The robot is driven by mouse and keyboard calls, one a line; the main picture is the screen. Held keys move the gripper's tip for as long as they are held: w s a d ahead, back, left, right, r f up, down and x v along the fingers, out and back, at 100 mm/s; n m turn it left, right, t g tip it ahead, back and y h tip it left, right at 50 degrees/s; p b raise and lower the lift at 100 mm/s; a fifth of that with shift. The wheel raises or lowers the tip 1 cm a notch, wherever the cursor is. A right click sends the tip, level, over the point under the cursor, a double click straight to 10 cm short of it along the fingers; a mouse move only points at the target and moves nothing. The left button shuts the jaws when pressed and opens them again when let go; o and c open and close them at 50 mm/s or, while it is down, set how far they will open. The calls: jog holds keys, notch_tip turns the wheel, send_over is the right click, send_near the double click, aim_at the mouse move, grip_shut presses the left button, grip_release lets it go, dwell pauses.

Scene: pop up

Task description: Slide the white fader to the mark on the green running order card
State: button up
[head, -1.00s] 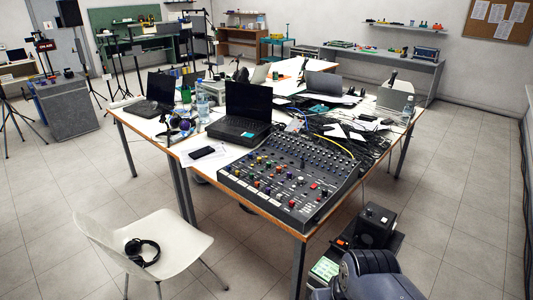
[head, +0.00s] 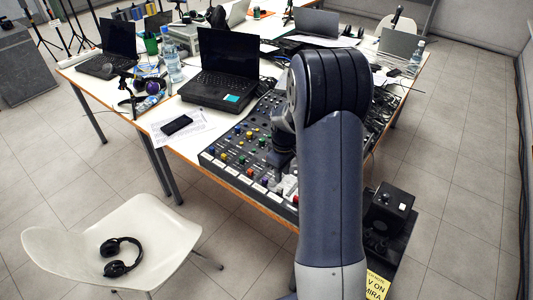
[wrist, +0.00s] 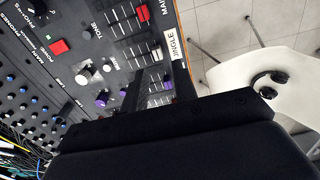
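The mixing console (head: 232,150) lies on the near corner of the table, partly hidden by my arm. My gripper (head: 281,158) is low over its front half, pointing down. In the wrist view two dark fingers stand apart with a gap between them, so my gripper (wrist: 103,98) looks open and empty. I cannot make out the green running order card now.
A laptop (head: 228,75) and a phone (head: 176,125) are beside the console. A yellow card (head: 377,285) lies at lower right. A white chair (head: 165,235) holds headphones.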

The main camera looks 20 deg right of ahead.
aim_at(280, 187)
jog(key=shift+w+d+f, duration=0.1)
jog(key=shift+w+f, duration=0.3)
jog(key=shift+w, duration=0.2)
jog(key=shift+s+f+b, duration=0.15)
jog(key=shift+f+b, duration=0.35)
notch_tip(280, 187, down, 7)
jog(key=b, duration=0.4)
jog(key=shift+b, duration=0.3)
jog(key=shift+r, duration=0.2)
jog(key=shift+c, duration=0.5)
grip_shut()
